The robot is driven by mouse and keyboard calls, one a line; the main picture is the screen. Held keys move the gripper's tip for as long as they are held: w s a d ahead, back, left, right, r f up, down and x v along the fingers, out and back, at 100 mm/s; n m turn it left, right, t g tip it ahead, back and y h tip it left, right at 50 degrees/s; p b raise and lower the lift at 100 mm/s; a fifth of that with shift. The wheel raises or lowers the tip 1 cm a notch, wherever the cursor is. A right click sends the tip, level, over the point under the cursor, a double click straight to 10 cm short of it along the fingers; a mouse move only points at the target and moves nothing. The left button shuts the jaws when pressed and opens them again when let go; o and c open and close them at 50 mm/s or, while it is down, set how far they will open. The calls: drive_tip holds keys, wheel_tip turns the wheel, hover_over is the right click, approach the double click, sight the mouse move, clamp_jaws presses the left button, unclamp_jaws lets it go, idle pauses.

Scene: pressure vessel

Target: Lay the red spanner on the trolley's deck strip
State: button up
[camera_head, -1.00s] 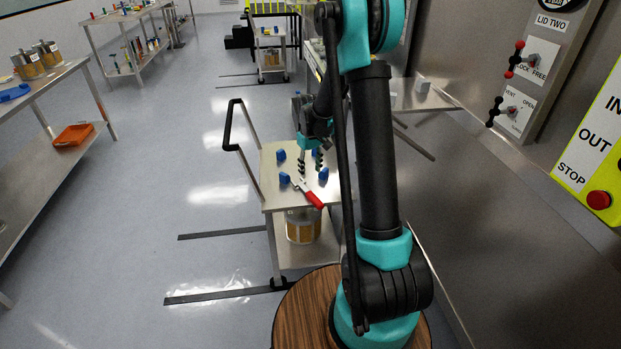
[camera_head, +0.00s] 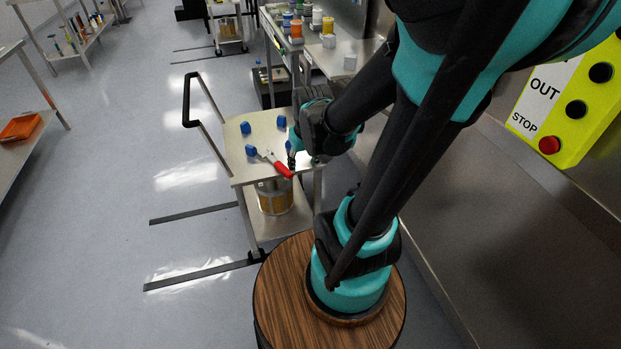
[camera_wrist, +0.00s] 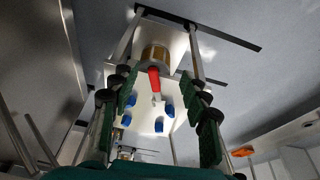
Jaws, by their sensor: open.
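The red spanner (camera_head: 282,169) lies on the trolley's steel deck (camera_head: 262,133), its red handle reaching the near edge and its pale metal end pointing inward between blue blocks. My gripper (camera_head: 292,157) is just above the handle at the deck's near right corner. In the wrist view the open fingers (camera_wrist: 159,88) stand wide on either side of the spanner (camera_wrist: 154,80), with nothing held. I cannot tell whether they touch it. A separate deck strip cannot be made out.
Several blue blocks (camera_head: 250,150) stand on the deck. A tin (camera_head: 273,196) sits on the trolley's lower shelf. The push handle (camera_head: 188,100) rises at the left. A bench (camera_head: 345,65) with jars and the steel wall are close on the right.

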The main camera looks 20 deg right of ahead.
drive_tip(key=shift+m+t, duration=0.4)
drive_tip(key=s, duration=0.1)
drive_tip(key=s+f, duration=0.1)
drive_tip(key=s, duration=0.3)
drive_tip(key=shift+s+d+f, duration=0.2)
drive_tip(key=shift+d+f, duration=0.05)
drive_tip(key=shift+f, duration=0.05)
